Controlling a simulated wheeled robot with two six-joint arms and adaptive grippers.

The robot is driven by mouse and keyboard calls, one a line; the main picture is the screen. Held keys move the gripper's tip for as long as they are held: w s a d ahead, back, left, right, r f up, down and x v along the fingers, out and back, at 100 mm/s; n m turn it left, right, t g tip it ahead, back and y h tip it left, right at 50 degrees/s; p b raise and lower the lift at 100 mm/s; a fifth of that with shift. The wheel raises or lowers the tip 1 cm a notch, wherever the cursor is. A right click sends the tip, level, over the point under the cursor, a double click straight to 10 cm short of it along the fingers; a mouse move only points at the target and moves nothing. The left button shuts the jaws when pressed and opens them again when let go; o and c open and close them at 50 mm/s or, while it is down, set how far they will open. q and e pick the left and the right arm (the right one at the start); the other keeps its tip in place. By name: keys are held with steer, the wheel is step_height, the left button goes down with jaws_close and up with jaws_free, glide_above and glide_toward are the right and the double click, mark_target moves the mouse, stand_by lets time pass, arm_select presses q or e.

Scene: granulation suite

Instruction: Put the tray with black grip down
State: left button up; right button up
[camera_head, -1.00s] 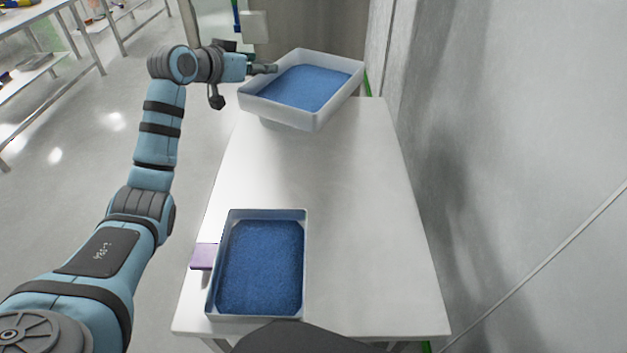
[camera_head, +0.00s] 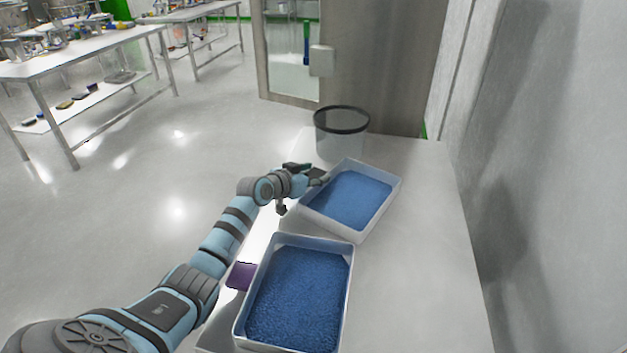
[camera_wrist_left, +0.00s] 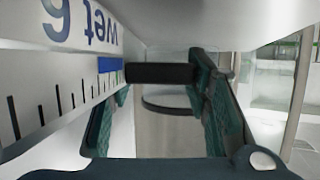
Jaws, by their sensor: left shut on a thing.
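The tray with black grip (camera_head: 384,217) is white and filled with blue granules. It lies at an angle over the far half of the white table; I cannot tell whether its base touches the table. My left gripper (camera_head: 322,180) is at its left side, shut on the grip. In the left wrist view the black grip (camera_wrist_left: 160,73) sits between the fingers, beside the tray's white wall with upside-down lettering and a scale. My right gripper is not in view.
A second white tray (camera_head: 352,290) of blue granules with a purple grip (camera_head: 242,276) stands nearer on the table (camera_head: 425,270). A clear bin with a black rim (camera_head: 342,121) stands just behind the held tray. The table's right side is clear, up to the wall.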

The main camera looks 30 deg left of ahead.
arm_select(q)
steer(key=shift+f, duration=0.1)
steer(key=o, duration=1)
steer(key=shift+f, duration=0.15)
steer(key=o, duration=0.5)
steer(key=shift+c, duration=0.2)
